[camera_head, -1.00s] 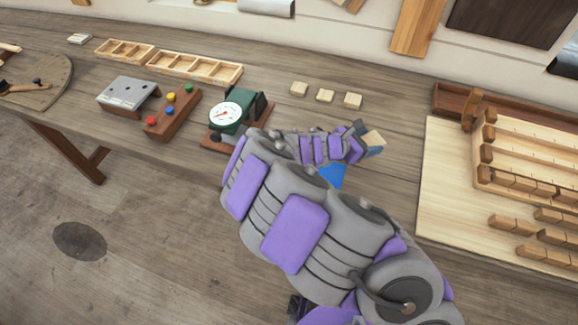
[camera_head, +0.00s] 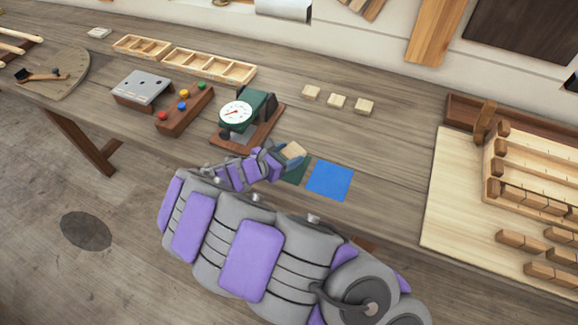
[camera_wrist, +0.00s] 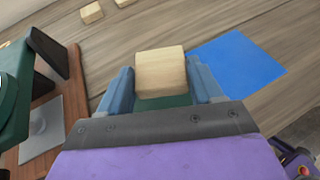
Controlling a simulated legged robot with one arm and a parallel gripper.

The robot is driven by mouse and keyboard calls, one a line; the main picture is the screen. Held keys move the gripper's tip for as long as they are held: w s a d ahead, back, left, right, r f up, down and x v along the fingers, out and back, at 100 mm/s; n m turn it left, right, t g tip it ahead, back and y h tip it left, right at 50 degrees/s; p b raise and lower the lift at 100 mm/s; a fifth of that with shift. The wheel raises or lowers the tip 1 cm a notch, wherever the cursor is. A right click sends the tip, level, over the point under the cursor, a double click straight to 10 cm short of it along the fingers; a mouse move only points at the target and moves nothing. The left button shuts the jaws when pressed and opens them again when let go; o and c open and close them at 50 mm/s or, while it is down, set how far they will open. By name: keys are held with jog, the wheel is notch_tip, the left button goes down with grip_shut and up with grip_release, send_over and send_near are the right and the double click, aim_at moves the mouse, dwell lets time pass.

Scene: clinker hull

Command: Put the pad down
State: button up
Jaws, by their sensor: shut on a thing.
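The pad is a small pale wooden block (camera_wrist: 161,72), held between the two blue fingers of my gripper (camera_wrist: 163,88) in the wrist view. In the head view the pad (camera_head: 294,151) shows at the tip of my gripper (camera_head: 289,155), above the bench. A dark green patch (camera_head: 296,171) lies below and just beside my gripper, partly hidden by it. A blue square (camera_head: 330,180) lies flat on the bench to its right; the blue square also shows right of my gripper in the wrist view (camera_wrist: 238,66). I cannot tell the pad's exact height above the surface.
A green dial gauge (camera_head: 236,113) on a brown base stands left of my gripper. Three similar wooden pads (camera_head: 337,101) lie in a row behind. A pale board (camera_head: 453,190) with wooden racks is at the right. The bench beyond the blue square is clear.

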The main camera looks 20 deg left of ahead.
jog(key=a+f, duration=0.3)
jog(key=f, duration=0.1)
jog(key=shift+a+b, duration=0.35)
jog(key=shift+d+f+b, duration=0.3)
jog(key=shift+d+f, duration=0.4)
jog(key=shift+f, duration=0.1)
jog(key=shift+d+r, duration=0.2)
jog(key=shift+d, duration=0.45)
jog(key=shift+d+r, duration=0.15)
jog(key=shift+d, duration=0.45)
jog(key=shift+a+f, duration=0.15)
jog(key=o, duration=0.9)
jog(key=shift+s+a+f, duration=0.1)
jog(key=shift+a+f, duration=0.1)
jog(key=shift+a, duration=0.4)
jog(key=shift+a+f, duration=0.15)
jog(key=shift+a, duration=0.45)
jog(key=shift+o, duration=0.7)
jog(key=shift+d+r, duration=0.1)
jog(key=shift+d, duration=0.5)
jog(key=shift+a, duration=0.3)
